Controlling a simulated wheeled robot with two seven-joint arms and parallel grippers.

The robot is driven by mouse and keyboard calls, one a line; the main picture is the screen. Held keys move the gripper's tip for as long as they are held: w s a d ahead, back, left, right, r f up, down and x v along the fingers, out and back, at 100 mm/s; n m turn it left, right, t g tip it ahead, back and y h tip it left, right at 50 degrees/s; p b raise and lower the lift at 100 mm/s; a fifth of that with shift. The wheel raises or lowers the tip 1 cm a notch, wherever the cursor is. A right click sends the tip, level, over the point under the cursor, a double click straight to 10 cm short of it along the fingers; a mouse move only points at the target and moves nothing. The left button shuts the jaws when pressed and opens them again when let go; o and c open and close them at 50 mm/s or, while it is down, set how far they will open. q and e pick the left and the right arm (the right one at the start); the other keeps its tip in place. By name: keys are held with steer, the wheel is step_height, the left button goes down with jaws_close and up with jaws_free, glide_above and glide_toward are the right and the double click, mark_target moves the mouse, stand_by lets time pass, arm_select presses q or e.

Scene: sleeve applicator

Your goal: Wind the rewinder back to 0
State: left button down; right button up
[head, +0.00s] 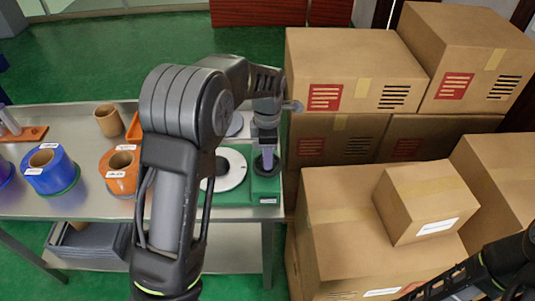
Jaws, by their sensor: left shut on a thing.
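The rewinder is a green-based device (262,186) at the right end of the metal table, with a white disc (233,172) on its left part. A small white label or readout sits on its front edge, too small to read. My left arm crosses in front of it and hides part of the disc. My left gripper (266,149) points down over the right part of the rewinder, shut on a grey handle (267,160) there. The fingertips are small and partly hidden. Of my right arm only dark links show at the lower right corner; its gripper is out of view.
A blue roll (50,171), an orange roll (122,171) and a brown cardboard core (108,121) stand on the table (75,118) to the left. Stacked cardboard boxes (350,200) crowd the right side, close to the table's end. Grey trays (88,242) lie on the lower shelf.

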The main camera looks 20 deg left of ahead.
arm_select(q)
steer(key=c, duration=1)
jaws_free()
step_height(320, 180, up, 8)
steer(key=shift+f+b, duration=0.1)
steer(key=shift+b, duration=0.35)
